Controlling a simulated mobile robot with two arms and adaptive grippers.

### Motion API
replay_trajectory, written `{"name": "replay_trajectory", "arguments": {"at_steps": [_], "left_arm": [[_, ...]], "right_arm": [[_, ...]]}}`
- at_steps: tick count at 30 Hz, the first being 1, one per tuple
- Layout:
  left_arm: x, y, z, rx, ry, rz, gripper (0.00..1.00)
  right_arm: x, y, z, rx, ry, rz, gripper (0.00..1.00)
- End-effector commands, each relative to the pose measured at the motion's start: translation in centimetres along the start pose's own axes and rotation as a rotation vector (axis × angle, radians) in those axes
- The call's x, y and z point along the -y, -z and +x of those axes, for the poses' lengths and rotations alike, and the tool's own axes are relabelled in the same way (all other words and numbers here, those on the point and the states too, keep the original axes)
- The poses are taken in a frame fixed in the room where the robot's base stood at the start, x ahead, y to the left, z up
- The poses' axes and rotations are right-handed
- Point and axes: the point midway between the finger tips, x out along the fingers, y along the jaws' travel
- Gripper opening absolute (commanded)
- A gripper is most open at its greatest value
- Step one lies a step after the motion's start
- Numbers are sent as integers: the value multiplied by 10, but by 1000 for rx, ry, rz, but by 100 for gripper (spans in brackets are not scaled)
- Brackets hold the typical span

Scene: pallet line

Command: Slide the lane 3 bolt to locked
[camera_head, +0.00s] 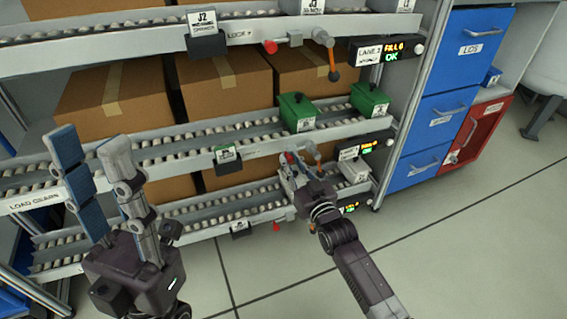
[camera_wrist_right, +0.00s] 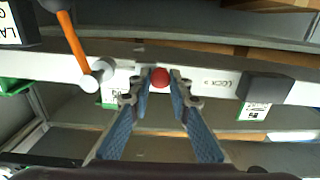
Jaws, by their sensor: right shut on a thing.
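The bolt's red knob (camera_wrist_right: 160,78) sits at a pale rail (camera_wrist_right: 206,80) in the right wrist view, between the fingertips of my right gripper (camera_wrist_right: 161,84). The fingers are closed on the knob from both sides. In the head view my right gripper (camera_head: 290,162) is at the front rail of the middle shelf, largely covering this bolt. LOCK lettering is on the rail to the right of the knob in the wrist view. My left gripper (camera_head: 95,160) is open and empty, with its fingers pointing up in front of the shelves at the left.
An orange-handled lever (camera_wrist_right: 76,45) is left of the knob in the wrist view. Another red knob (camera_head: 270,47) is on the upper rail. Cartons (camera_head: 115,98) and green boxes (camera_head: 297,112) stand on the roller lanes. Blue drawers (camera_head: 437,117) are at the right; the floor before them is clear.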

Motion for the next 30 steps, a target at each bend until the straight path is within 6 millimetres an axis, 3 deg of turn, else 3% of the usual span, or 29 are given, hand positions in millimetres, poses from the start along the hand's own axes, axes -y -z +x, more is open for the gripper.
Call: {"name": "replay_trajectory", "arguments": {"at_steps": [7, 8, 12, 23, 30], "left_arm": [[0, 0, 0, 0, 0, 0, 35], [0, 0, 0, 0, 0, 1, 35], [0, 0, 0, 0, 0, 1, 35], [1, 1, 1, -5, 1, 2, 35], [0, 1, 0, -3, 1, 1, 35]], "right_arm": [[-6, 0, 0, 0, -8, -1, 0], [-6, 0, 0, 0, -8, -1, 21], [-5, 0, 0, 0, -7, -1, 35], [-4, -1, -5, 1, -5, 0, 35], [-4, -2, -40, 3, -6, 0, 35]]}}
